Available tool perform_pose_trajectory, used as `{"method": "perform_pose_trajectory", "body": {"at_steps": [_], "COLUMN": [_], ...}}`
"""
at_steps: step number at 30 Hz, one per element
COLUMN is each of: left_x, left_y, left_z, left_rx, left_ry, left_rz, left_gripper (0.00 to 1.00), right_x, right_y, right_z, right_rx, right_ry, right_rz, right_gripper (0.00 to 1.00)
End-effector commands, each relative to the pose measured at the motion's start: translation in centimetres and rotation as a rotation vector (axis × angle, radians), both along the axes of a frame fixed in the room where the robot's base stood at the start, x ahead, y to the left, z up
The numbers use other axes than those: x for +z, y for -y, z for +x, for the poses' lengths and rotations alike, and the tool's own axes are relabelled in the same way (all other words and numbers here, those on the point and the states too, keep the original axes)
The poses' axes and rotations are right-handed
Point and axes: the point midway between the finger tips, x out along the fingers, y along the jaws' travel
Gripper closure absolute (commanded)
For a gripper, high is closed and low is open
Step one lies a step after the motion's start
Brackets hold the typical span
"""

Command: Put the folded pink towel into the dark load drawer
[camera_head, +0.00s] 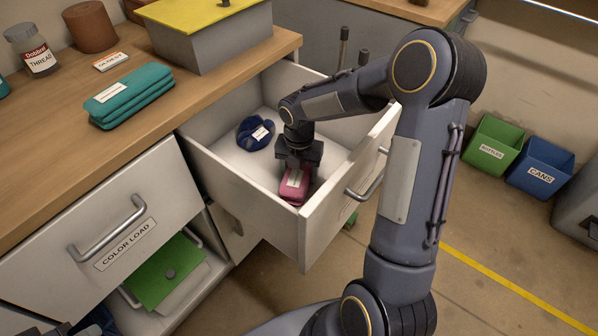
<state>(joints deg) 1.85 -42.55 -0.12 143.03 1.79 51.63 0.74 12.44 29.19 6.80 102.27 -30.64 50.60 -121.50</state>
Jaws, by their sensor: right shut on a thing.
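The folded pink towel (295,184) with a pale label is inside the open white drawer (236,176), close to its front corner. My right gripper (297,166) points down into the drawer and is shut on the towel. I cannot tell whether the towel touches the drawer floor. A dark blue rolled cloth (255,133) with a white tag lies further back in the same drawer. No label reading dark load shows on the open drawer. My left gripper is not in view.
A folded teal towel (131,95), a thread jar (31,50) and a yellow-lidded grey box (208,38) stand on the wooden counter. A shut drawer (112,235) reads COLOR LOAD. Green (493,145) and blue (540,168) bins stand on the floor at right.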

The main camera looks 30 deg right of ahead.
Motion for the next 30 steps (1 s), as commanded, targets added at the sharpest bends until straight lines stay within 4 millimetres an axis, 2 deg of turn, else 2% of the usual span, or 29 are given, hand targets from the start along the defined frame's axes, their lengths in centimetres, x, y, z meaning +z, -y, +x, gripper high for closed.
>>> {"method": "perform_pose_trajectory", "body": {"at_steps": [9,10,15,24,26,30], "left_x": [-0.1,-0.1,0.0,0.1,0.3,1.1], "left_y": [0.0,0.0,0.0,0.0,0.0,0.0], "left_z": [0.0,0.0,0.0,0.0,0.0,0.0], "left_rx": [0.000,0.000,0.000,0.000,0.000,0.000], "left_ry": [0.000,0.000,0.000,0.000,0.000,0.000], "left_rz": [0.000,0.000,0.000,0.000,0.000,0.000], "left_gripper": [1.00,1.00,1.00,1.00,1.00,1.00], "right_x": [-0.2,-0.3,-0.2,0.1,0.6,2.9], "right_y": [0.0,0.0,0.0,0.0,0.0,0.0], "right_z": [0.0,0.0,0.0,0.0,0.1,0.1], "right_rx": [-0.001,-0.001,-0.001,-0.001,-0.001,-0.003], "right_ry": [0.001,0.001,0.001,0.001,0.002,0.005], "right_rz": [0.000,0.000,0.000,0.000,-0.001,-0.001], "right_gripper": [0.64,0.37,0.17,0.17,0.17,0.17]}}
